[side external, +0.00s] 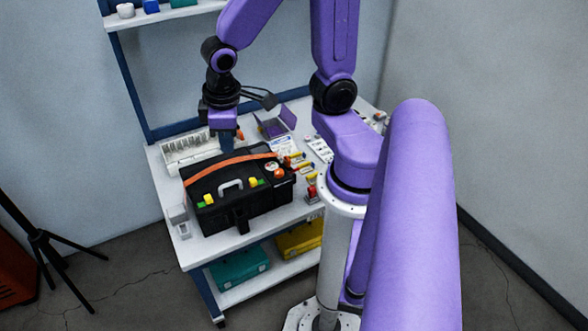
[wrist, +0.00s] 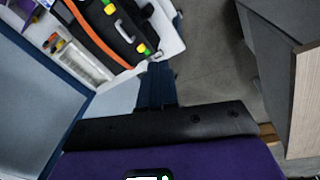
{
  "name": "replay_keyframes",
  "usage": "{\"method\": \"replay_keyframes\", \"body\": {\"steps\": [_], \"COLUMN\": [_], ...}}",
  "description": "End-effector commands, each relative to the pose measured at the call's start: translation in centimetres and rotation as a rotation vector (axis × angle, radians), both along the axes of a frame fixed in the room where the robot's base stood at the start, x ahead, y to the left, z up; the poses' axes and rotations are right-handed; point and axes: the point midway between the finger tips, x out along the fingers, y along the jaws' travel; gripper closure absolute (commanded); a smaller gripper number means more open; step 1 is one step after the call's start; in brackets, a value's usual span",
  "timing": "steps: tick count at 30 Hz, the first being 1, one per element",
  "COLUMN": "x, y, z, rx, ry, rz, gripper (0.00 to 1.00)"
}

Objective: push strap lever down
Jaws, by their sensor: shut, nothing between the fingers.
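A black case (side external: 236,205) stands on the white workbench, with an orange strap (side external: 228,163) across its top; the strap also shows in the wrist view (wrist: 92,35). I cannot make out a strap lever for certain. A small orange piece (side external: 240,134) shows just right of my gripper, and a round orange-red knob (side external: 279,173) is at the case's right end. My gripper (side external: 228,148) is shut and empty, pointing down near the case's back edge. Its dark fingers also show in the wrist view (wrist: 157,85). Contact with the case cannot be told.
A white compartment tray (side external: 190,149) lies behind the case and an open purple box (side external: 273,124) to its back right. Several small coloured parts (side external: 298,163) lie right of the case. Teal (side external: 240,265) and yellow (side external: 300,238) bins sit on the lower shelf.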

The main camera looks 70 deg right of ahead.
Motion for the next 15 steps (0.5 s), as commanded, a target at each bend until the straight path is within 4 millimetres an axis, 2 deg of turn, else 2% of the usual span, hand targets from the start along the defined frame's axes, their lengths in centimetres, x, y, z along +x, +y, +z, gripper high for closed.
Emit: {"method": "replay_keyframes", "body": {"steps": [1,6,12,15], "x": [1.1,4.3,6.7,7.3], "y": [-1.2,-5.1,-10.5,-13.3], "z": [-0.7,-2.6,-5.3,-6.7], "rx": [-0.010,-0.023,-0.027,-0.025], "ry": [-0.007,-0.043,-0.075,-0.086], "rz": [-0.088,-0.356,-0.663,-0.813], "gripper": [1.00,1.00,1.00,1.00]}}
